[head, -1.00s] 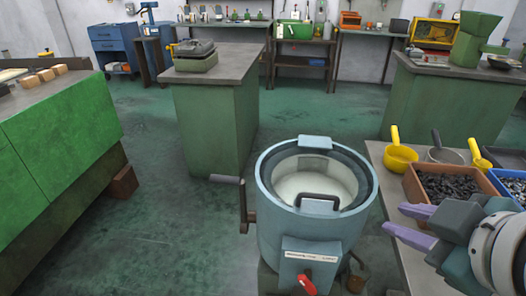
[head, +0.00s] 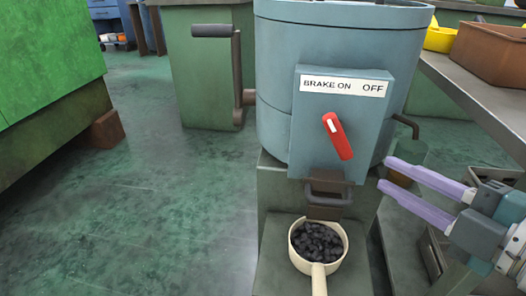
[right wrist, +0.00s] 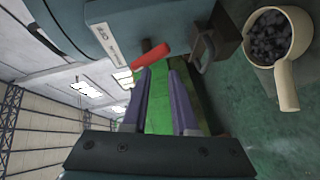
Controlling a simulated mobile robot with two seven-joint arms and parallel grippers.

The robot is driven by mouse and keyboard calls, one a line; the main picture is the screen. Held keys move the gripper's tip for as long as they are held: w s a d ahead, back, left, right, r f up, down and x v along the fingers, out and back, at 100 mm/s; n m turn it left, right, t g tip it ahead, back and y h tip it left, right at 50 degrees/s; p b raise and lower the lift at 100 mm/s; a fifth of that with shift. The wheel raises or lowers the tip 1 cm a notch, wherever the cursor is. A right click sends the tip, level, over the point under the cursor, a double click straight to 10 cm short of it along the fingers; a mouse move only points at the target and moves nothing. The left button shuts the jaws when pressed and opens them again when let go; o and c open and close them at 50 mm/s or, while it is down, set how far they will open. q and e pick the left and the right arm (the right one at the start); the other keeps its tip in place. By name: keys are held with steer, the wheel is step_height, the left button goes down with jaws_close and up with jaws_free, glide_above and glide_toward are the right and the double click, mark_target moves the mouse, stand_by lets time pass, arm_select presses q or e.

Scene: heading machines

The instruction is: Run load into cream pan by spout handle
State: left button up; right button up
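The cream pan (head: 318,268) stands upright on a green step below the spout, its handle toward me. Dark small pieces lie in it. It also shows at the right of the right wrist view (right wrist: 284,74). The spout handle (head: 328,184) is a dark bar on a brown flap at the blue machine's (head: 290,130) lower front; it also shows in the right wrist view (right wrist: 203,52). My right gripper (head: 384,173) is open and empty, right of the spout handle and apart from it. Its fingers show in the right wrist view (right wrist: 161,72). My left gripper is out of view.
A red lever (head: 337,136) sits under a "BRAKE ON / OFF" label above the spout. A crank handle (head: 237,80) sticks out at the machine's left. A grey bench (head: 465,85) with a brown bin (head: 488,52) stands at the right. The floor at left is clear.

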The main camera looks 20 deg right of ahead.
mark_target(333, 204)
step_height(333, 204, down, 9)
steer(key=s+a+n+y+b, duration=0.1)
steer(key=n+y+b, duration=0.15)
steer(key=b, duration=0.35)
arm_select(q)
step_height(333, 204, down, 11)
steer(key=b, duration=0.1)
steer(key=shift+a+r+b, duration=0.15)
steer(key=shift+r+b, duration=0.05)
steer(key=shift+b, duration=0.15)
arm_select(e)
steer(key=x, duration=0.9)
steer(key=shift+w+a+r, duration=0.1)
steer(key=shift+w+a, duration=0.15)
steer(key=shift+w, duration=0.1)
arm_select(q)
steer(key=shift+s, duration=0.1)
arm_select(e)
steer(key=shift+c, duration=0.4)
jaws_close()
